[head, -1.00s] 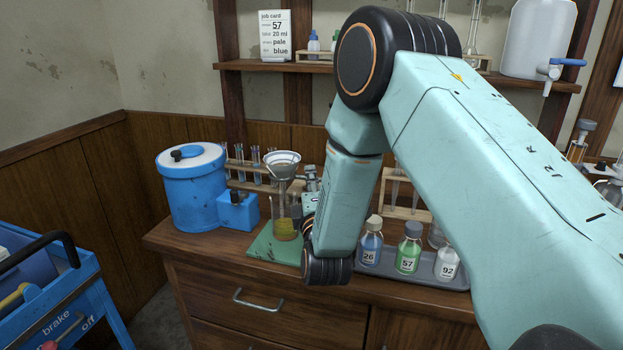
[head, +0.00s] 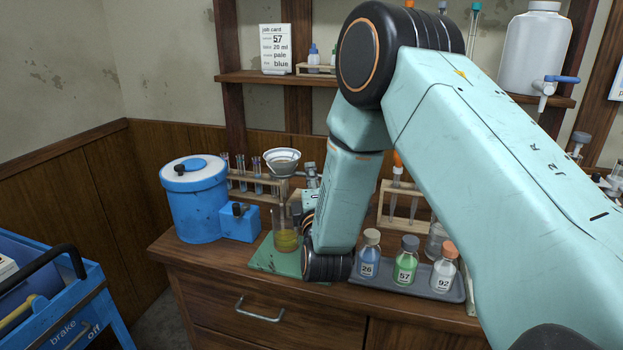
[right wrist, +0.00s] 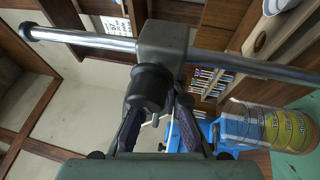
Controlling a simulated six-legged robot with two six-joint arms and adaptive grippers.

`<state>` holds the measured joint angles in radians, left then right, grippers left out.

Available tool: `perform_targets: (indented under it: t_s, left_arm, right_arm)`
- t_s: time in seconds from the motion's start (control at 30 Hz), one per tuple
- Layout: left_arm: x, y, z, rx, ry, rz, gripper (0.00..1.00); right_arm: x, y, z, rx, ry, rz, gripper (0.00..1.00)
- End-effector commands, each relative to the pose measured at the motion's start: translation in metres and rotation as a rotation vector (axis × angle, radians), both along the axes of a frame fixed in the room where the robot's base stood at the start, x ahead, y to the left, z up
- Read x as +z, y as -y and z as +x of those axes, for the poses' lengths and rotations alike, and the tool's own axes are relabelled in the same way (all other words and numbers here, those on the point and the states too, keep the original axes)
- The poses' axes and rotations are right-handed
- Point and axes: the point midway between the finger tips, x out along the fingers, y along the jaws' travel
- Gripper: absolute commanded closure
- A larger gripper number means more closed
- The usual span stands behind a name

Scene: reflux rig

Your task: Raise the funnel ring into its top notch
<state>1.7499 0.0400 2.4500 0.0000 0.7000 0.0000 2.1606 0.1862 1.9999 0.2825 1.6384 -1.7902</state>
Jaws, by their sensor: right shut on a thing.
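The funnel (head: 283,157) sits in its ring on the stand, above a glass vessel (head: 287,240) of amber liquid on a green mat (head: 262,259). In the right wrist view the steel rod (right wrist: 85,39) runs across the picture through a grey clamp block (right wrist: 163,40) with a dark round knob (right wrist: 148,88). My right gripper (right wrist: 160,120) is shut on this knob. In the head view my right arm hides most of the gripper and stand. The notches cannot be made out. My left gripper is not in view.
A blue tub (head: 196,205) and a small blue box (head: 240,222) stand left of the mat. A test-tube rack (head: 240,183) is behind. Bottles marked 26, 57 and 92 stand on a grey tray (head: 412,292) to the right. A blue cart (head: 85,320) is at lower left.

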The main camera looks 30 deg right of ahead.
Motion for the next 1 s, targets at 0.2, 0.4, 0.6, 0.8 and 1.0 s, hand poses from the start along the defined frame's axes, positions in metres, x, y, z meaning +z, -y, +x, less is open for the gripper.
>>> perform_targets:
  t_s: [0.2,0.4,0.6,0.8,1.0]
  left_arm:
    - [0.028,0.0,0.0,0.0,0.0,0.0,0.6]
    - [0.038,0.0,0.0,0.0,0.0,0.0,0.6]
    - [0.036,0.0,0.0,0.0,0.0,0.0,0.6]
    - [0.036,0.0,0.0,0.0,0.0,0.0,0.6]
    - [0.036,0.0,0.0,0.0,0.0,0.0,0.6]
  right_arm:
    - [0.032,0.001,0.0,-0.004,0.005,0.001,1.0]
    - [0.043,0.001,0.0,-0.004,0.003,0.0,1.0]
    - [0.041,0.001,0.0,-0.004,0.003,0.0,1.0]
    - [0.041,0.001,0.0,-0.004,0.003,0.0,0.81]
    - [0.04,0.001,-0.001,-0.002,-0.001,0.001,0.66]
